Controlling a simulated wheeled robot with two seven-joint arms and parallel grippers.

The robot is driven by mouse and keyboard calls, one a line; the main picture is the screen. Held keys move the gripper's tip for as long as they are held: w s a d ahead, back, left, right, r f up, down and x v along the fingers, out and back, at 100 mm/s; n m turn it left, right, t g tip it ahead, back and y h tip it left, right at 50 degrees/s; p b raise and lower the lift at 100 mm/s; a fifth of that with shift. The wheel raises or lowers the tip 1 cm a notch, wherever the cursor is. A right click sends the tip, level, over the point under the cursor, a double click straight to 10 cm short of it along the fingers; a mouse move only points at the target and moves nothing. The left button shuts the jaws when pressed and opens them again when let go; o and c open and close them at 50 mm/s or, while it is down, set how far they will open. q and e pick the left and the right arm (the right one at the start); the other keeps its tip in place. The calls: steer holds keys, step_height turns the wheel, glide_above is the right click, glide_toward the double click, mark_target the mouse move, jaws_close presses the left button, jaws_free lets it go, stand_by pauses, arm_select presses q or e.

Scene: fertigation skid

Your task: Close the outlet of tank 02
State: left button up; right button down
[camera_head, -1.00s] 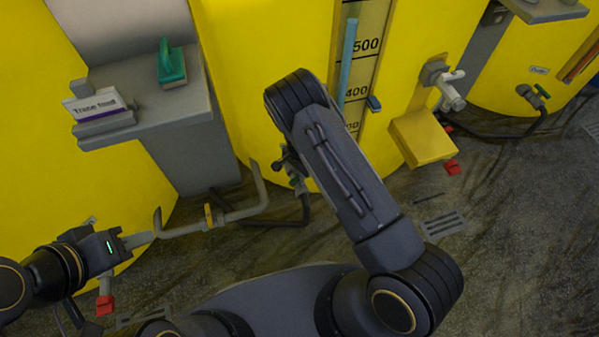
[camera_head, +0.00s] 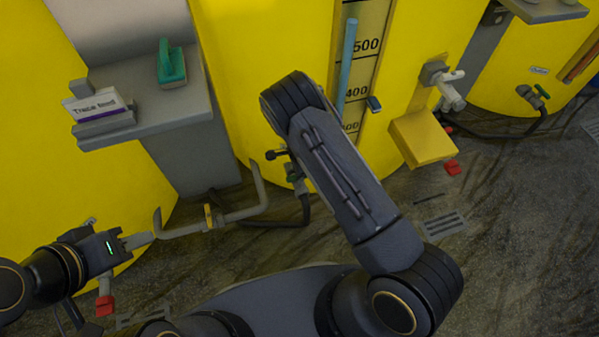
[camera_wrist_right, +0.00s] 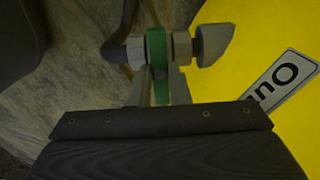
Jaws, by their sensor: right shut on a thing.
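In the right wrist view, the outlet valve (camera_wrist_right: 182,46) sits on the yellow tank (camera_wrist_right: 255,30), with a grey nozzle. Its green lever (camera_wrist_right: 156,45) lies crosswise to the valve body. My right gripper (camera_wrist_right: 160,77) is shut on the green lever, one finger on each side. In the head view, this valve (camera_head: 291,180) shows low on the middle yellow tank (camera_head: 265,70), largely behind my right arm; the right jaws are hidden there. My left gripper (camera_head: 138,239) is at lower left, by the end of a grey pipe; its jaw gap is unclear. No tank number is readable.
The bent grey pipe (camera_head: 185,229) has a yellow band. A grey shelf (camera_head: 170,105) holds a green brush (camera_head: 171,65) and a label. A yellow box (camera_head: 423,138) and a grey tap (camera_head: 449,88) are to the right. A dark hose (camera_head: 285,223) lies on the floor.

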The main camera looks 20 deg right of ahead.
steer(key=c, duration=1.4)
jaws_free()
steer(key=shift+o, duration=0.2)
step_height(320, 180, up, 8)
steer(key=p, duration=0.2)
steer(key=shift+p, duration=0.4)
steer(key=shift+f, duration=0.1)
